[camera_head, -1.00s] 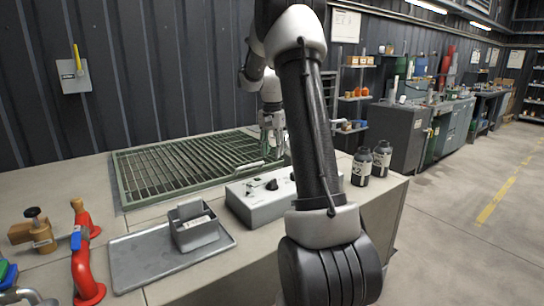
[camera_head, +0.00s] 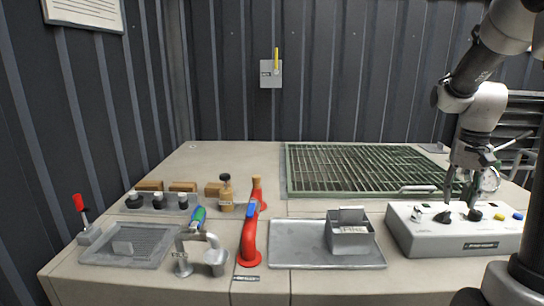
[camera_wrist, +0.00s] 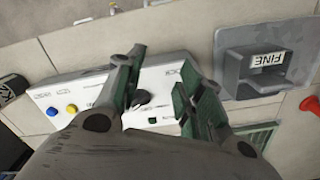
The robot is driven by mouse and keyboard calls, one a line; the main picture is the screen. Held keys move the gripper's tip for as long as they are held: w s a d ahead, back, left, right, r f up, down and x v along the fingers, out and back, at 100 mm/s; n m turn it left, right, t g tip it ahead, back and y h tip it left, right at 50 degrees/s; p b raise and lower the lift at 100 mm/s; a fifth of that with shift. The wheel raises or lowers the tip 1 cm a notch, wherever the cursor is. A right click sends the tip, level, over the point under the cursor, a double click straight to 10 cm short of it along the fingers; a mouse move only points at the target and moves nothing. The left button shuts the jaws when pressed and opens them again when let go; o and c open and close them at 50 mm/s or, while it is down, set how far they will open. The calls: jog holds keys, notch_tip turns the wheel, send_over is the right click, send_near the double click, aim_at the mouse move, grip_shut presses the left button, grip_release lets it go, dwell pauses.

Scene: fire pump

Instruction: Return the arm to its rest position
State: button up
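My arm comes in from the right in the head view. My gripper (camera_head: 460,198) points down over the white control box (camera_head: 460,247), at its back edge and dark knobs (camera_head: 474,214). In the wrist view my gripper (camera_wrist: 158,78) has its two green-grey fingers apart. No object is held between them. The control box (camera_wrist: 85,92) lies below, with a dark knob (camera_wrist: 140,98) visible in the gap. I cannot tell how close the fingertips are to the box.
A metal tray (camera_head: 290,245) holding a grey bin (camera_head: 350,236) lies left of the box. A green grate (camera_head: 360,168) lies behind. Red pipe (camera_head: 249,240), a metal tap fitting (camera_head: 200,250) and a lever (camera_head: 82,215) stand further left. The dark wall is close behind.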

jog(key=s+a+r+n+t, duration=0.2)
jog(key=s+a+r+n, duration=0.1)
jog(key=s+a, duration=0.3)
jog(key=s+a+r+n+t, duration=0.2)
jog(key=s+a, duration=0.5)
jog(key=s, duration=0.4)
notch_tip(320, 180, up, 2)
jog(key=shift+r+n+t, duration=0.1)
jog(key=shift+n+t, duration=0.3)
jog(key=shift+n, duration=0.1)
jog(key=shift+a, duration=0.1)
